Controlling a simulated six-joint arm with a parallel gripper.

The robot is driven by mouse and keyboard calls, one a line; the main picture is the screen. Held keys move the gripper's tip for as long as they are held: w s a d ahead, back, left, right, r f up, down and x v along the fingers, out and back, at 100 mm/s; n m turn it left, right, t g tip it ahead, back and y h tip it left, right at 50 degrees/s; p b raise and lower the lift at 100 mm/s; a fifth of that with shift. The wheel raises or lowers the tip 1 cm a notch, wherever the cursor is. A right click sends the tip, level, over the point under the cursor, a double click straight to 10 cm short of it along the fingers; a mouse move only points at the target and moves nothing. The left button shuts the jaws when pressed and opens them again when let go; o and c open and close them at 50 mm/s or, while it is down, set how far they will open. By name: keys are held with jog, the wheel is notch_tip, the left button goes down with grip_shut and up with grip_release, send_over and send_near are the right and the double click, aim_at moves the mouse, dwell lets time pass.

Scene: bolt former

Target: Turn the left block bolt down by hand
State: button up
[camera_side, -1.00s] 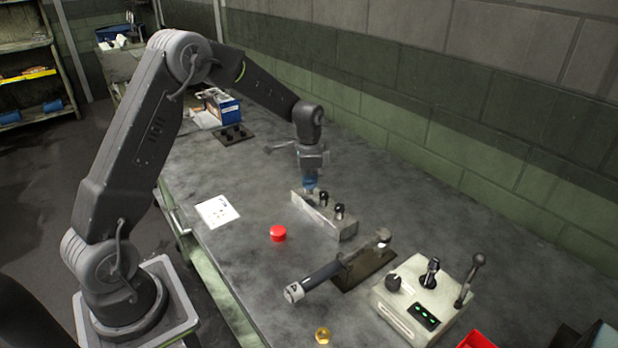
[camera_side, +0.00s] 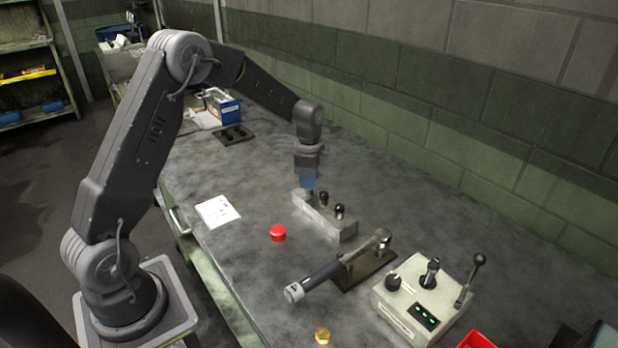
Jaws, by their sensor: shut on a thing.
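A grey metal block (camera_side: 326,219) sits on the bench with a row of black-headed bolts along its top. The middle bolt (camera_side: 324,199) and the right bolt (camera_side: 340,211) stand upright in it. My gripper (camera_side: 307,184) points down over the block's left end, with its blue fingers shut on the left block bolt. The bolt's head is mostly hidden by the fingers, so I cannot tell how deep it sits.
A red button (camera_side: 278,233) and a white sheet (camera_side: 217,211) lie left of the block. A dark-handled tool on a plate (camera_side: 364,270) and a control box (camera_side: 422,300) with levers stand in front. A brass nut (camera_side: 323,336) lies near the front edge.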

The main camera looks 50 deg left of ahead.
jog(key=shift+w+r, duration=0.1)
jog(key=shift+r, duration=0.1)
jog(key=o, duration=0.9)
jog(key=shift+f, duration=0.15)
notch_tip(320, 180, up, 14)
jog(key=shift+f, duration=0.1)
